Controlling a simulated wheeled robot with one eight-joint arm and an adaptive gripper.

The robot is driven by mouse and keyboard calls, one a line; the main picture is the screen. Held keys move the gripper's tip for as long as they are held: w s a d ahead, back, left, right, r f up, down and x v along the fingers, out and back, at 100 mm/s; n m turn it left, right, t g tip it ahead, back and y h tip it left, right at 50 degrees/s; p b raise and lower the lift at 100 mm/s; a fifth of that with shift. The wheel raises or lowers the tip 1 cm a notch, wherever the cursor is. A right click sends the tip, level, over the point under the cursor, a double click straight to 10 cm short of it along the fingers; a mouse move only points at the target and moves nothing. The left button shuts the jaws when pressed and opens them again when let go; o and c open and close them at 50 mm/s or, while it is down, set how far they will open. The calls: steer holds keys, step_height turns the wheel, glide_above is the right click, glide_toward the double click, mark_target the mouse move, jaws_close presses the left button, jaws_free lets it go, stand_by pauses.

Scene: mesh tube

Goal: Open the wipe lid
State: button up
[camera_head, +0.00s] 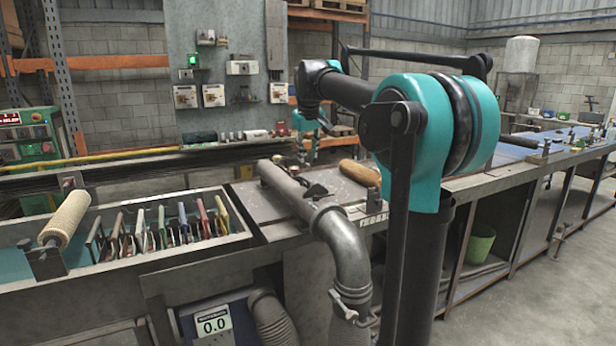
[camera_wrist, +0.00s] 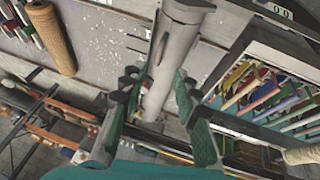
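A grey metal tube (camera_head: 292,195) lies along the bench and bends down through an elbow at its near end. A small dark flap-like piece (camera_head: 315,190) shows beside the tube; I cannot tell whether it is the wipe lid. In the wrist view the tube (camera_wrist: 174,55) runs between the fingers of my gripper (camera_wrist: 156,84), with a dark slot along its side. The two green fingers with black tips are spread apart, and no clear contact with the tube shows.
A trough (camera_head: 150,262) of colored-handled tools stands left of the tube, with a mesh roller (camera_head: 66,217) at its end. A tan roll (camera_head: 360,172) lies right of the tube. My arm blocks part of the bench behind it.

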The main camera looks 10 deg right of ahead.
mark_target(307, 180)
steer(key=x, duration=1)
steer(key=shift+w+f, duration=0.1)
steer(key=shift+f, duration=0.15)
steer(key=shift+c, duration=0.4)
jaws_close()
